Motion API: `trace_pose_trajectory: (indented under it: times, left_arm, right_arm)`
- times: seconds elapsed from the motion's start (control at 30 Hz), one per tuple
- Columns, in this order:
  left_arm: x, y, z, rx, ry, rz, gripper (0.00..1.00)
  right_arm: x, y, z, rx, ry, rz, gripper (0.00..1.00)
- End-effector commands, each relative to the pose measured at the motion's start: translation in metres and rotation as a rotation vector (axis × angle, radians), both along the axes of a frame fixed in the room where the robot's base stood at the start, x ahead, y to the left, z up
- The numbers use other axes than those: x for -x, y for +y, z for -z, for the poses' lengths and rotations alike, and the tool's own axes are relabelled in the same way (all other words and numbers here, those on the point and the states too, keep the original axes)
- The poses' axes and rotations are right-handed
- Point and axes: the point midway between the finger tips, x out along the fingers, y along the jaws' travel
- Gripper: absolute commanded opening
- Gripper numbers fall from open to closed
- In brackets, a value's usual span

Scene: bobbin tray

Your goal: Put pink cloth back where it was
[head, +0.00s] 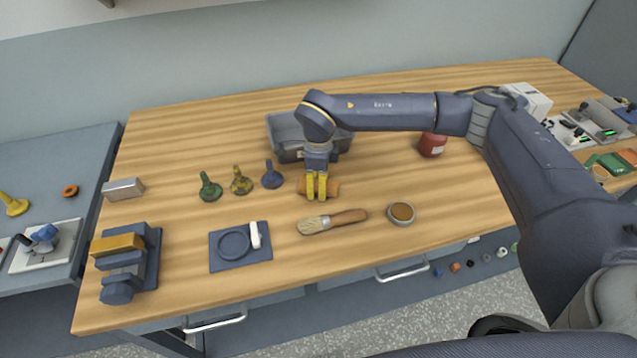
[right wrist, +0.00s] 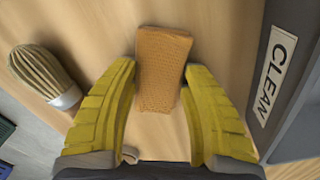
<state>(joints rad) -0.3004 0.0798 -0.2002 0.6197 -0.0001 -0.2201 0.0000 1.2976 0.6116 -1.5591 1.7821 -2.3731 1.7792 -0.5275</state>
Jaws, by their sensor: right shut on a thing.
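No clearly pink cloth shows; the cloth-like thing in view is an orange-brown, textured folded piece (head: 333,187). It lies at the yellow fingers of my right gripper (head: 317,196), low over the wooden table, in front of the grey bin. In the right wrist view the orange-brown cloth (right wrist: 162,65) sits between the fingertips of my right gripper (right wrist: 160,85), which is shut on it. Whether the cloth touches the table cannot be told. My left gripper is not in view.
The grey bin (head: 284,146) stands just behind the gripper; its CLEAN label (right wrist: 275,78) shows in the wrist view. A brush (head: 335,221) and a round tin (head: 401,214) lie in front. Three bobbin-like pieces (head: 241,181) stand left. A red jar (head: 432,145) is right.

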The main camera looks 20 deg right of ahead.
Motion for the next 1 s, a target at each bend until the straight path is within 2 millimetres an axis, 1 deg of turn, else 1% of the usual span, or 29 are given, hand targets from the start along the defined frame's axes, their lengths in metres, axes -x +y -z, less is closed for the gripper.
trace_pose_trajectory:
  times: [0.33, 0.37, 0.5, 0.73, 0.83, 0.93, 1.0]
  left_arm:
    - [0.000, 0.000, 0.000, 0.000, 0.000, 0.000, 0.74]
    - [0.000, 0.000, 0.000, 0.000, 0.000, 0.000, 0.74]
    - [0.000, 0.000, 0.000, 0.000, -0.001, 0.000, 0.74]
    - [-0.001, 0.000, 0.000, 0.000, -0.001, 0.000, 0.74]
    - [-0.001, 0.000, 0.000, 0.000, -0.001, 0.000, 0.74]
    - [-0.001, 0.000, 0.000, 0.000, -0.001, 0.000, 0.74]
    - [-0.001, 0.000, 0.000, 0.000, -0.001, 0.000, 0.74]
  right_arm:
    - [0.000, 0.000, 0.003, 0.000, 0.000, 0.000, 0.25]
    - [0.000, 0.000, 0.002, 0.000, 0.000, 0.000, 0.52]
    - [0.000, 0.000, 0.002, 0.000, 0.000, 0.000, 0.69]
    - [0.000, 0.000, 0.002, 0.000, -0.001, 0.000, 0.70]
    - [0.000, 0.000, -0.001, -0.001, -0.001, 0.000, 0.70]
    - [-0.001, 0.000, -0.010, -0.001, -0.004, 0.000, 0.70]
    - [-0.002, 0.000, -0.020, 0.000, -0.005, 0.000, 0.70]
